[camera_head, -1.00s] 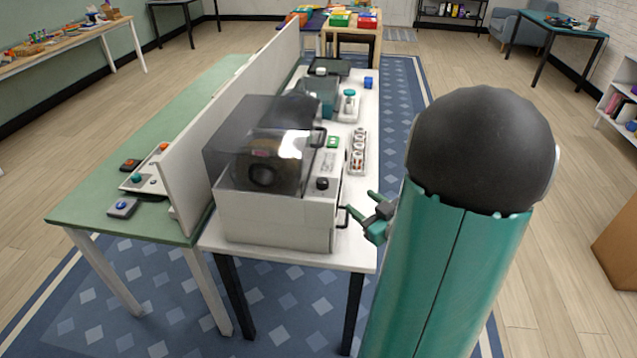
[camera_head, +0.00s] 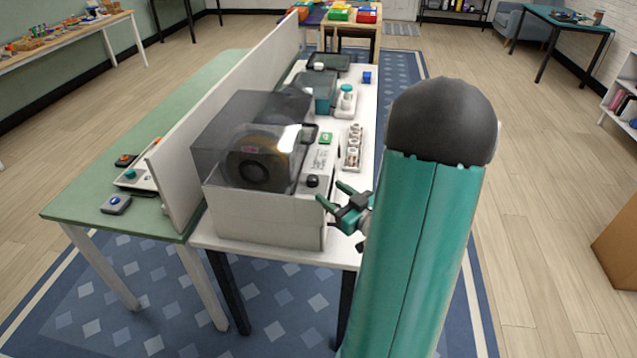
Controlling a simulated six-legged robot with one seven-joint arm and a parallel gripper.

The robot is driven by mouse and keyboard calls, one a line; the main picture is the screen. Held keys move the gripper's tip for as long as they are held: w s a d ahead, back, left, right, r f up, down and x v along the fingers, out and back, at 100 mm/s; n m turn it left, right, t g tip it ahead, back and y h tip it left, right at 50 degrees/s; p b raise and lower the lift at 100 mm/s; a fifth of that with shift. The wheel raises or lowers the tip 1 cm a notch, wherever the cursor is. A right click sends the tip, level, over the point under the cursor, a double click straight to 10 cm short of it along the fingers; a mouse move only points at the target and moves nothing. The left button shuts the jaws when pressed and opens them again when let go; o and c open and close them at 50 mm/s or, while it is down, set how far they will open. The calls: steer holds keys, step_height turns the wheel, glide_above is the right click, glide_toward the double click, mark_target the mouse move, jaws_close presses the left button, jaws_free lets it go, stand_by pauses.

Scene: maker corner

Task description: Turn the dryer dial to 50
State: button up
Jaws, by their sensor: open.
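The dryer (camera_head: 262,217) is a white box with a smoky clear lid (camera_head: 222,140) over a dark spool, on the near end of the white table. Its black dial (camera_head: 312,181) sits on the top right part, near the front corner. The dial's setting is too small to read. My gripper (camera_head: 329,194), teal and black, is open and empty just right of the dryer's right side. Its fingers point left toward the dial and look apart from it; the exact gap is hard to tell.
A white divider (camera_head: 178,180) stands behind the dryer, with a green table (camera_head: 85,197) beyond it.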

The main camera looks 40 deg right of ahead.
mark_target(316, 182)
steer(key=w, duration=0.6)
steer(key=c, duration=1)
